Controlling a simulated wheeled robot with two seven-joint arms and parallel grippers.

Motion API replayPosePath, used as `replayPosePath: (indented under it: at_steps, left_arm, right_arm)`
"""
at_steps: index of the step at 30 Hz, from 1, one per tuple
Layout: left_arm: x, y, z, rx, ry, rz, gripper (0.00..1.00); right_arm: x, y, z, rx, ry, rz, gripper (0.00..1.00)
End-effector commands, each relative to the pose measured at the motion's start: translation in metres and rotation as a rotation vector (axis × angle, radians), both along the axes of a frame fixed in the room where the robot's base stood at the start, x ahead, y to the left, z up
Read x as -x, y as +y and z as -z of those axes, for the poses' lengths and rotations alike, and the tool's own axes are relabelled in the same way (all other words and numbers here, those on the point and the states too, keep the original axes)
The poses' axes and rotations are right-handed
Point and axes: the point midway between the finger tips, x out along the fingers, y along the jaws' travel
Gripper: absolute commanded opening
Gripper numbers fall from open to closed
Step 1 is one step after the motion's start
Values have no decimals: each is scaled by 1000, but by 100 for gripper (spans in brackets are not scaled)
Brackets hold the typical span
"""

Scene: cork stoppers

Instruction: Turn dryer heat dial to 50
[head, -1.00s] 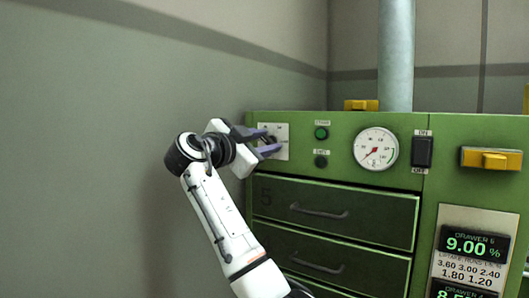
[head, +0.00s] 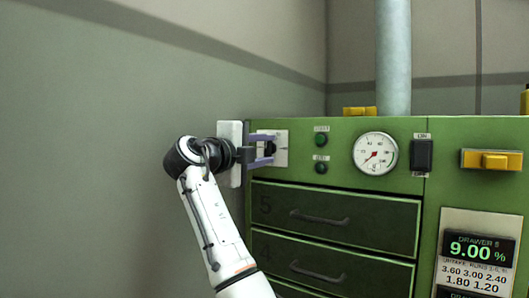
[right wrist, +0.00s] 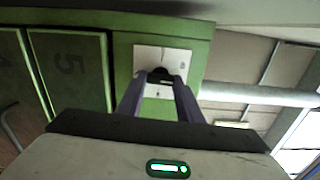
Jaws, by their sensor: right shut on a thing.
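The heat dial is a dark knob (head: 270,148) on a pale scale plate (head: 281,150) at the upper left of the green dryer's front (head: 340,130). My right gripper (head: 268,149) is at the plate, with its two purple fingers one above the other and closed on the knob. In the right wrist view the fingers reach to both sides of the dark knob (right wrist: 158,75) on the plate (right wrist: 174,56). The fingers hide part of the knob, and its pointer and the scale numbers cannot be read. My left gripper is not in view.
Right of the dial are two round buttons (head: 321,139), a white gauge (head: 375,153) and a black ON/OFF switch (head: 422,155). Drawers (head: 335,217) lie below. A yellow latch (head: 491,160) is at the right. The grey wall (head: 100,150) stands close on the left.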

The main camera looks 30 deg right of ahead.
Motion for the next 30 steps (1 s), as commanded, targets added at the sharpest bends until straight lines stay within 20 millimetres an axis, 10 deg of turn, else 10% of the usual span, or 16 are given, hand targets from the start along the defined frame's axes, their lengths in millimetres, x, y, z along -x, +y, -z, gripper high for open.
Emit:
replayPosePath:
  at_steps: [30]
  left_arm:
    - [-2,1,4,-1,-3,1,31]
  right_arm:
    - [0,1,3,-185,-437,2,10]
